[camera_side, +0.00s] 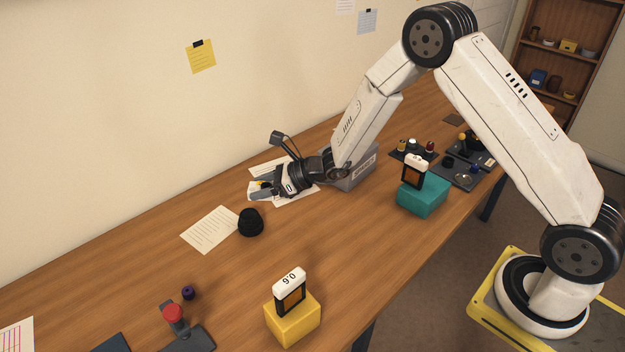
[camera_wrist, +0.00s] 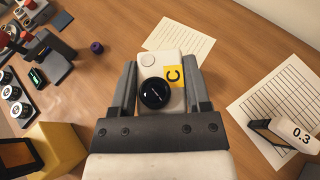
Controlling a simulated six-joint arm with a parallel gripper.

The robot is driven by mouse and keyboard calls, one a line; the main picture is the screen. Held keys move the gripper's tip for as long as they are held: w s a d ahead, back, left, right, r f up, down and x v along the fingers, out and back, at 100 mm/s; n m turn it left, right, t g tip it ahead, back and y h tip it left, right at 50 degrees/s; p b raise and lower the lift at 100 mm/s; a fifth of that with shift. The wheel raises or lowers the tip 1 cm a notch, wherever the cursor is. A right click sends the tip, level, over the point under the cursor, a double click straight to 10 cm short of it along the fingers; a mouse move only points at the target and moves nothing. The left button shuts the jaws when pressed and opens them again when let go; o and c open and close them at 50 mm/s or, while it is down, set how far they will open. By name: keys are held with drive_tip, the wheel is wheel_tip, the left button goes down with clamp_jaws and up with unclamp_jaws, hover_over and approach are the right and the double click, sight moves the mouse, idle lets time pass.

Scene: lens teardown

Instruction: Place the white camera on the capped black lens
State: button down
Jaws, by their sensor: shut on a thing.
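The white camera (camera_wrist: 172,62) is between the fingers of my gripper (camera_wrist: 161,64) in the wrist view. It has a yellow label marked C and a glossy round black part. My gripper is shut on it. In the side view the camera (camera_side: 255,196) is partly hidden by my gripper (camera_side: 264,189), which is held over the table near the wall. The capped black lens (camera_side: 250,222) stands on the table in the side view, a little below the gripper in the picture and apart from it. I cannot make out this lens in the wrist view.
A paper sheet (camera_side: 209,230) lies left of the lens. A grey bin (camera_side: 352,174) is right of my gripper. A teal block (camera_side: 422,198) and a yellow block (camera_side: 292,322) hold upright devices. A purple knob (camera_side: 188,292) and red-topped tool (camera_side: 173,312) are front left. Mid-table is clear.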

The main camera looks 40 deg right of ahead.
hover_over(249, 214)
drive_tip(key=f, duration=0.5)
drive_tip(key=shift+s+f, duration=0.2)
drive_tip(key=shift+f, duration=0.2)
drive_tip(key=shift+w+f, duration=0.25)
drive_tip(key=shift+f, duration=1.6)
drive_tip(key=shift+f, duration=0.1)
drive_tip(key=shift+c, duration=0.2)
unclamp_jaws()
